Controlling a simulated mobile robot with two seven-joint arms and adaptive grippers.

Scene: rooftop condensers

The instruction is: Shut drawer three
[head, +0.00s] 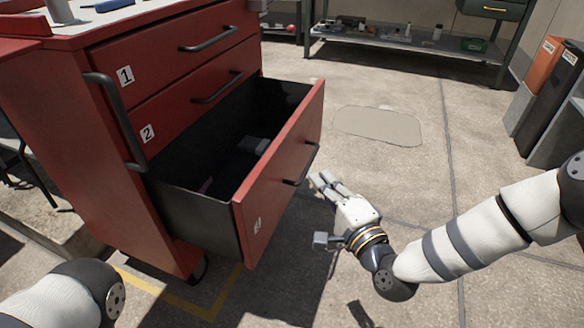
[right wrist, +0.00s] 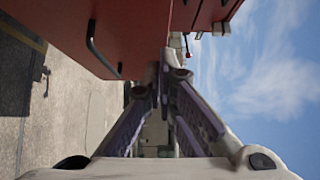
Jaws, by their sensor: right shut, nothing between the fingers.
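Drawer three (head: 283,172) is the lowest drawer of the red cabinet (head: 75,120) and stands pulled far out. Its front carries a small number label and a dark bar handle (head: 302,165). My right gripper (head: 319,180) is shut and empty, just right of the drawer front near the handle; I cannot tell whether it touches. In the right wrist view its fingers (right wrist: 164,78) meet beside a red panel (right wrist: 110,25) with a dark handle (right wrist: 93,45). My left arm shows at the bottom left, its gripper out of the frame.
Drawers one (head: 170,50) and two (head: 190,100) above are shut. The concrete floor right of the cabinet is clear around a flat patch (head: 378,125). A metal shelf (head: 400,45) stands at the back.

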